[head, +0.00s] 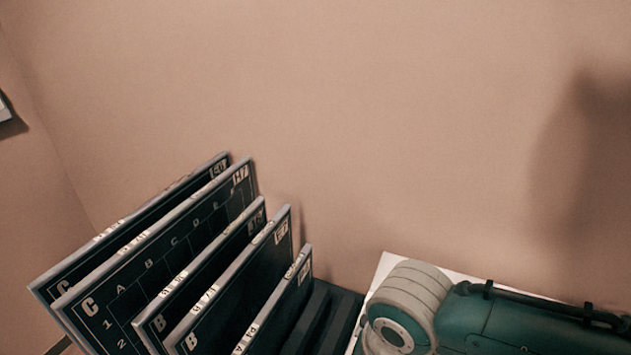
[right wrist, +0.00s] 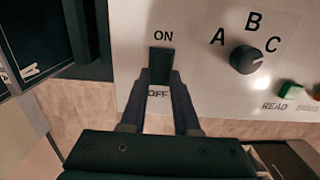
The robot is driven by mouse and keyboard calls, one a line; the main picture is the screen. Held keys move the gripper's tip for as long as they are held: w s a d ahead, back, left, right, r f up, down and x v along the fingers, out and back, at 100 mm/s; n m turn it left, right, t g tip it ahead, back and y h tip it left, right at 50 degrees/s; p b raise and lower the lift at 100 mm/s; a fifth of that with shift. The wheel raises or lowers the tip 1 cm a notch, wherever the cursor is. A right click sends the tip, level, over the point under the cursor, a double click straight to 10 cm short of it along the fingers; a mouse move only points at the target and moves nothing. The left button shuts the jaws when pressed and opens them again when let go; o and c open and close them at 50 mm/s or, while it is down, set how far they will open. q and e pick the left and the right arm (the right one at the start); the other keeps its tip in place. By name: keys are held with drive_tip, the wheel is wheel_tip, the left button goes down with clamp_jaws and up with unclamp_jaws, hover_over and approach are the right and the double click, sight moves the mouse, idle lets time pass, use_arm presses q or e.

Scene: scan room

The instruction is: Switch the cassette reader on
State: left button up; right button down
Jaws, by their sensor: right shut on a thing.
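In the right wrist view, the pale front panel of the cassette reader (right wrist: 125,100) carries a dark switch (right wrist: 161,60) between the printed words ON, above, and OFF, below. My right gripper (right wrist: 162,78) comes up from below with its two dark fingers at the lower part of the switch, shut on it. OFF shows between the fingers. I cannot tell which way the switch is tipped. In the head view, only a pale edge of the reader (head: 388,262) shows behind my teal right arm. My left gripper is in neither view.
Several dark lettered panels (head: 200,255) stand upright in a dark rack (head: 335,305) left of the reader. Right of the switch are a round knob (right wrist: 245,59) marked A, B, C and a green button (right wrist: 290,90) near READ.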

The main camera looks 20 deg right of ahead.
idle(0.4)
drive_tip(key=c, duration=0.6)
unclamp_jaws()
drive_tip(key=shift+c, duration=0.2)
wheel_tip(320, 180, up, 10)
drive_tip(key=p, duration=0.2)
drive_tip(key=shift+w, duration=0.1)
